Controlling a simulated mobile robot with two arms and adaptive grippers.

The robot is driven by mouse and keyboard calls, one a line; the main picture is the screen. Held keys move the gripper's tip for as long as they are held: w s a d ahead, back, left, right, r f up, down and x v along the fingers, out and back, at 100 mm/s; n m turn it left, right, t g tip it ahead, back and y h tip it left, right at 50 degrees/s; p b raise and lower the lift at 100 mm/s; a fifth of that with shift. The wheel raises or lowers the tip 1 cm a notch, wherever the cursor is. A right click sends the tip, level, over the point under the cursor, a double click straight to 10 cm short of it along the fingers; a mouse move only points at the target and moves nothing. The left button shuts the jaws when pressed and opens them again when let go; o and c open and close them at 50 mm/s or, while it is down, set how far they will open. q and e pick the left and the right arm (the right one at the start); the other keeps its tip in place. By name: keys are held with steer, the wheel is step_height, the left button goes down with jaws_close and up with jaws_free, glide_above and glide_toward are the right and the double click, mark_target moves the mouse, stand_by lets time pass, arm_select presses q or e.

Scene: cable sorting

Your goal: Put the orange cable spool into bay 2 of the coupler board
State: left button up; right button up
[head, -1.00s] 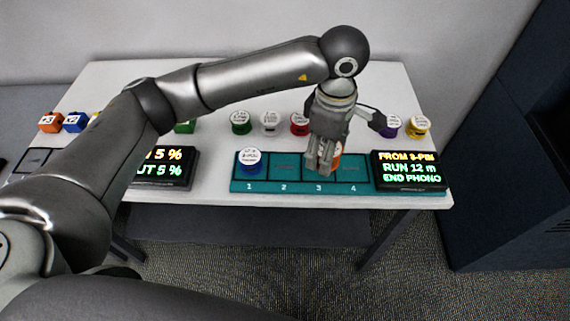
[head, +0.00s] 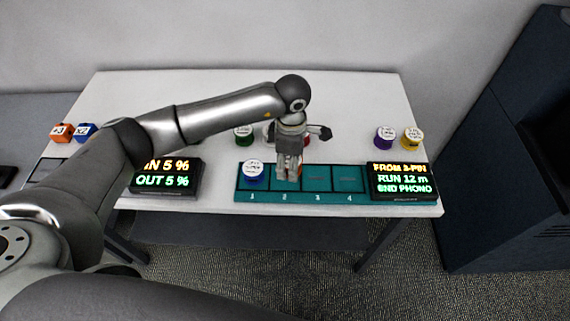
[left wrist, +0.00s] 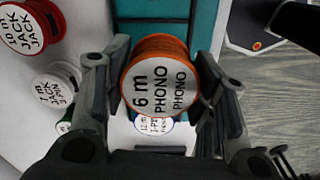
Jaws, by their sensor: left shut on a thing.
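The orange cable spool (left wrist: 160,75), with a white top marked 6 m PHONO PHONO, is between the fingers of my left gripper (left wrist: 160,95), which is shut on it. In the head view my left gripper (head: 287,176) is over bay 2 (head: 285,185) of the teal coupler board (head: 300,198), and only a sliver of orange shows beside the fingers. I cannot tell whether the spool touches the bay floor. Bay 1 holds a blue spool (head: 253,172). Bays 3 (head: 316,179) and 4 (head: 348,179) are empty. My right gripper is not in view.
Green (head: 243,133), red (head: 306,140), purple (head: 385,138) and yellow (head: 412,139) spools stand behind the board. Displays flank it at left (head: 165,177) and right (head: 402,182).

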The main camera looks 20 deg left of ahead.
arm_select(q)
steer(key=shift+w+a+f, duration=0.15)
steer(key=shift+a+f, duration=0.3)
steer(key=shift+f, duration=0.1)
steer(key=f, duration=0.1)
steer(key=f+p, duration=0.1)
steer(key=f, duration=0.1)
steer(key=shift+a+f, duration=0.1)
steer(key=shift+a, duration=0.25)
steer(key=shift+f, duration=0.3)
steer(key=shift+w, duration=0.1)
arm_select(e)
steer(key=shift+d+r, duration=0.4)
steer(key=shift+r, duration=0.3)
arm_select(q)
steer(key=shift+f, duration=0.2)
steer(key=o, duration=1.1)
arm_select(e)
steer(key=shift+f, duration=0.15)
arm_select(q)
steer(key=shift+r, duration=0.1)
